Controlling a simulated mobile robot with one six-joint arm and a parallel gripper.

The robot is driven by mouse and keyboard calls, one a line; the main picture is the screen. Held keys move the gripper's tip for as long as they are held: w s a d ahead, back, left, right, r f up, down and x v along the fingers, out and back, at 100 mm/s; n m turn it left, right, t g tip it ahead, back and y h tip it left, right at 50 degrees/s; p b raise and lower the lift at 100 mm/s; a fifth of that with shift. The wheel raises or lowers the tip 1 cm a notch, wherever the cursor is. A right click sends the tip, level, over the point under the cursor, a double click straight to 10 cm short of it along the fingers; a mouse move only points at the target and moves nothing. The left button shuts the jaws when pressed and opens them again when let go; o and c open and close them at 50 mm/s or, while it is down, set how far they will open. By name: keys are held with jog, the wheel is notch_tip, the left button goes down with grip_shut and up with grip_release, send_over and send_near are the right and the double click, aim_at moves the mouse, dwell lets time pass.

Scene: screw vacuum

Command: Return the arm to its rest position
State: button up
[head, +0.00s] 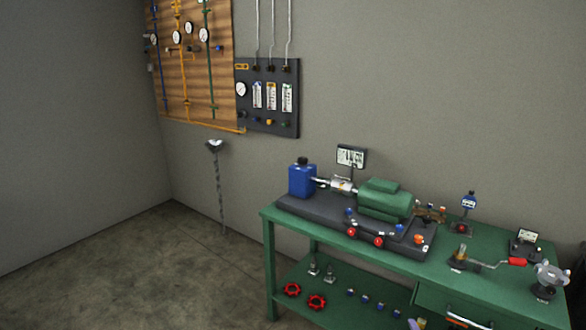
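My arm and gripper do not show in the head view, so the gripper's pose and state cannot be seen. The screw vacuum pump set stands on a green workbench (283,223) at the right. It has a dark base (320,214), a blue tank (302,180) at its left end and a green motor housing (384,200). Red and orange knobs sit along its front.
A wooden gauge panel (197,80) and a dark flowmeter panel (268,110) hang on the grey wall. A thin stand (219,190) rises from the floor. Red handwheels (316,302) lie on the bench's lower shelf. The floor (130,280) at left is clear.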

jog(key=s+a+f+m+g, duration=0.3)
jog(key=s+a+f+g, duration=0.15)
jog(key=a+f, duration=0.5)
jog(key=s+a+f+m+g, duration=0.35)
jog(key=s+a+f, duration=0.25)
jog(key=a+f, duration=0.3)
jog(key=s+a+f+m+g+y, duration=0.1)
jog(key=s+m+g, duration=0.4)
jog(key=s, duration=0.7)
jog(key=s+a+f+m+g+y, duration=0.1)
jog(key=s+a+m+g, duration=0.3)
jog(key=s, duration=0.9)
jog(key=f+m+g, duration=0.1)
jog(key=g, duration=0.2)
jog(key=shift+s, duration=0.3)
